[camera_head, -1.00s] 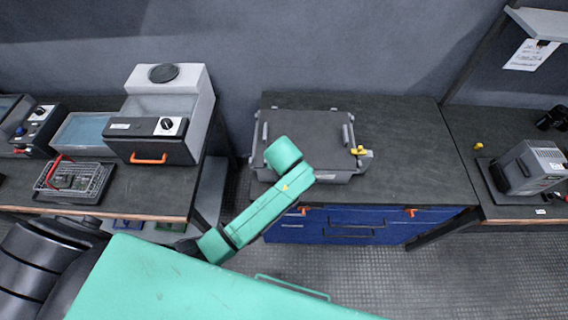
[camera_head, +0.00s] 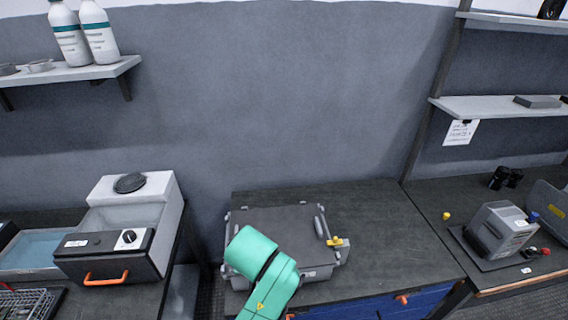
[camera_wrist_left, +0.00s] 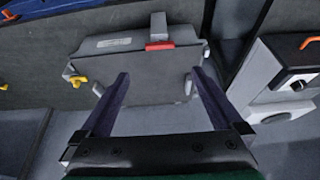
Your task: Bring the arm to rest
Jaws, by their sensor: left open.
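My left arm (camera_head: 262,272) rises from the bottom of the head view as green links, in front of the grey case on the middle bench. Its gripper is hidden in that view. In the left wrist view my left gripper (camera_wrist_left: 160,85) is open, its two dark fingers apart with nothing held between them. Beyond the fingers is the grey case (camera_wrist_left: 135,68), with a red part (camera_wrist_left: 160,46) and a yellow part (camera_wrist_left: 77,80) on it. The same case (camera_head: 285,220) shows in the head view, closed, with a yellow part (camera_head: 335,242) at its right. My right gripper is not in view.
A grey and white machine (camera_head: 120,230) with an orange handle stands on the left bench. A grey device (camera_head: 500,230) stands on the right bench near a small yellow piece (camera_head: 446,216). The bench top (camera_head: 385,220) right of the case is clear. Shelves hang above.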

